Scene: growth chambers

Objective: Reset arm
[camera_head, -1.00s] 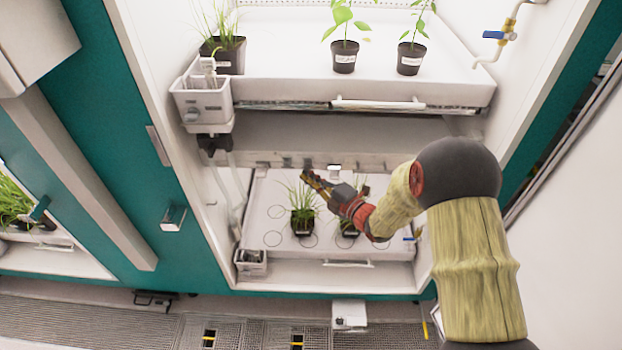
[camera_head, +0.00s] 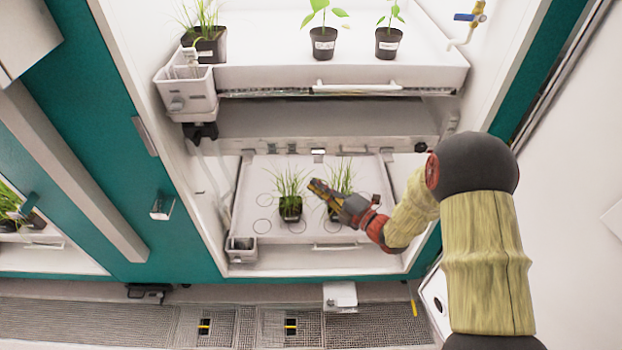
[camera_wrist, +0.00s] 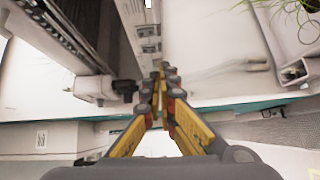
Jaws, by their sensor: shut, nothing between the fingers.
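My gripper (camera_head: 313,186) is shut and empty. In the head view its tip appears in front of the lower shelf, between two potted grass plants. The left grass plant (camera_head: 290,190) stands upright in a black pot on the lower tray. The right grass plant (camera_head: 341,180) is partly hidden behind my gripper. In the wrist view the yellow fingers of my gripper (camera_wrist: 160,72) come together at the centre with nothing between them. How far the gripper is from the plants is hard to tell.
The upper tray (camera_head: 262,78) of the chamber holds several black pots. The lower tray (camera_head: 262,178) has empty circle marks. A white container (camera_head: 190,95) hangs at the upper left. Teal frame (camera_head: 100,160) borders the opening. Grated floor (camera_head: 100,322) lies below.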

